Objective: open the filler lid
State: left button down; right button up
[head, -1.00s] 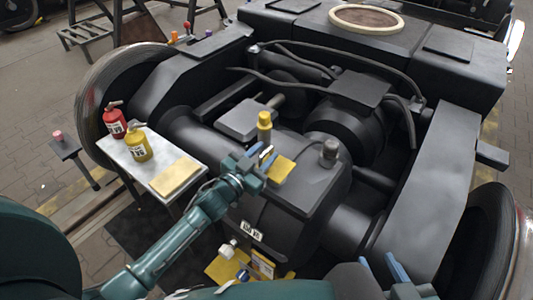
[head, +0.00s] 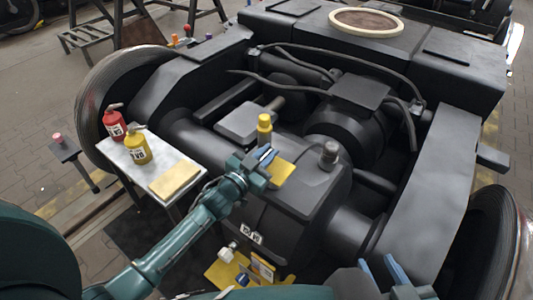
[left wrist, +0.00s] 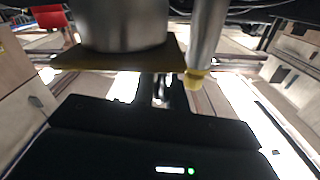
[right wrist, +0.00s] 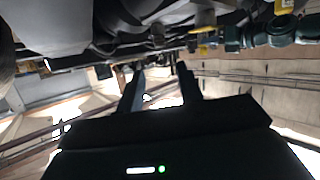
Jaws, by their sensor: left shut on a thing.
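The yellow filler lid (head: 281,173) is a flat plate on top of the dark gearbox housing (head: 305,190) in the head view. It appears to lie flat or nearly so. My left gripper (head: 264,156) is at the lid's left edge, shut on it. In the left wrist view a yellow plate (left wrist: 120,57) lies above the fingers, which are dark and hard to make out. My right gripper (head: 383,272) is at the bottom of the head view, away from the lid. Its fingers (right wrist: 160,85) stand apart and empty in the right wrist view.
A side table (head: 140,165) holds a red bottle (head: 114,122), a yellow bottle (head: 137,148) and a tan pad (head: 175,179). Hoses (head: 350,60) run across the bogie behind.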

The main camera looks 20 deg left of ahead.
aim_at(284, 173)
pick_arm(q)
jog(key=shift+a+r, duration=0.1)
dwell(0.3)
